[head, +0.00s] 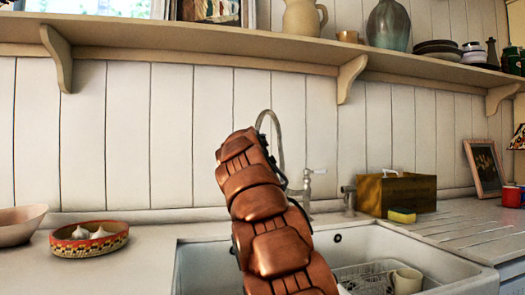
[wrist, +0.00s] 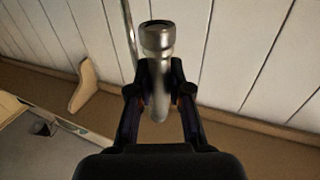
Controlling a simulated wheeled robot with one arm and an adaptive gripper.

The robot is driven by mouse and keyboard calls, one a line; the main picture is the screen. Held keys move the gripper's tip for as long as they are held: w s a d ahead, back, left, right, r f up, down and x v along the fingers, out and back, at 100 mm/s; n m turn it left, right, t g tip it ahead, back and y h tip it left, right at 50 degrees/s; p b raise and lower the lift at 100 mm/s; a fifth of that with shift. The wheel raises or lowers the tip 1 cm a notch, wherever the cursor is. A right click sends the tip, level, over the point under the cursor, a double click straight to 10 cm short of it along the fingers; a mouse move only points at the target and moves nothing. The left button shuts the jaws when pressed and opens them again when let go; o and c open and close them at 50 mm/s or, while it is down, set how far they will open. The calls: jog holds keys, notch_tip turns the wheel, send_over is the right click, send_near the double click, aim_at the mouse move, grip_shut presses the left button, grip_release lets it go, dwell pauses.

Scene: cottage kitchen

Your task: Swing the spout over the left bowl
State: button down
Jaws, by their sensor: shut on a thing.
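The metal gooseneck spout (head: 279,135) rises behind the sink in the head view, partly hidden by my copper arm. In the wrist view the spout's end (wrist: 157,38) points up the picture between the fingers. My gripper (wrist: 158,95) is shut on the spout, one dark finger on each side. In the head view the gripper is mostly hidden behind my arm. The white sink (head: 365,245) lies below. My arm covers much of its left part, so the left bowl shows only as a strip of wall, and no divider can be made out.
A wire rack (head: 365,275) with a cream mug (head: 407,281) sits in the sink's right part. A wooden box (head: 398,195) and sponge (head: 402,215) stand behind it. A patterned dish (head: 90,240) is on the left counter. A shelf (head: 200,48) runs above.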

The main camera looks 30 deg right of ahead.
jog(key=shift+a, duration=0.1)
dwell(0.3)
jog(key=c, duration=1.1)
grip_release()
jog(key=shift+o, duration=0.2)
jog(key=v, duration=1.2)
